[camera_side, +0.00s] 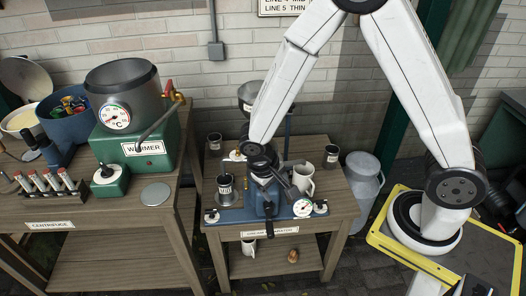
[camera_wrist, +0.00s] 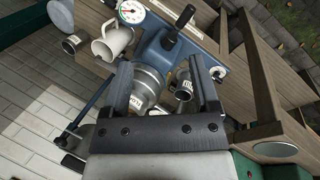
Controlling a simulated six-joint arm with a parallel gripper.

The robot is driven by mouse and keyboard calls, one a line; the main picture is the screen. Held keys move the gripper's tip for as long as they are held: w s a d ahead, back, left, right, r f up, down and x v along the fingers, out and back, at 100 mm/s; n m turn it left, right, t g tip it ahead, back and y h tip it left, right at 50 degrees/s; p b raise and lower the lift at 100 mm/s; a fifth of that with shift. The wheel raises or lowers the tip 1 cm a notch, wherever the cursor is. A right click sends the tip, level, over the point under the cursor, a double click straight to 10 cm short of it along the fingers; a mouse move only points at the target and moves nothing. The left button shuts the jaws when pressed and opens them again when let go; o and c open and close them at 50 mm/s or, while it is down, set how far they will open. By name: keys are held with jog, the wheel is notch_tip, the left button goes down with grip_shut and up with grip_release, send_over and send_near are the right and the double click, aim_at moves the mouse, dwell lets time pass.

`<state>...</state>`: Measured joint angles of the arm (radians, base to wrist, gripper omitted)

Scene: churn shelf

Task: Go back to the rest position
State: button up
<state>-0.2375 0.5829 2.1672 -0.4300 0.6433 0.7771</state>
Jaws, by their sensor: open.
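My gripper (camera_wrist: 163,63) is open in the wrist view, with its two dark fingers spread apart. A metal vessel (camera_wrist: 147,82) and a small dark-rimmed metal cup (camera_wrist: 184,90) show between the fingers; I see no finger closed on either. In the side view my arm reaches over the small wooden table from the right, and its end sits above the blue cream separator (camera_side: 268,200). The fingers there are hard to tell from the dark machine parts. The separator also shows in the wrist view (camera_wrist: 180,55), beyond the fingertips.
A cream mug (camera_side: 303,180), dial gauge (camera_side: 303,207) and labelled cups (camera_side: 225,188) (camera_side: 331,157) crowd the table around the separator. A funnel (camera_side: 252,93) stands behind. A milk can (camera_side: 362,185) is at right. The left bench holds the warmer (camera_side: 135,148) and a vial rack (camera_side: 47,188).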

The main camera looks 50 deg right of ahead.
jog(key=s+d+r+n+t+y, duration=0.1)
jog(key=s+d+r+t+y, duration=0.2)
jog(key=r, duration=0.7)
jog(key=shift+s+n+t, duration=0.4)
jog(key=shift+s+t, duration=0.15)
jog(key=shift+t, duration=0.05)
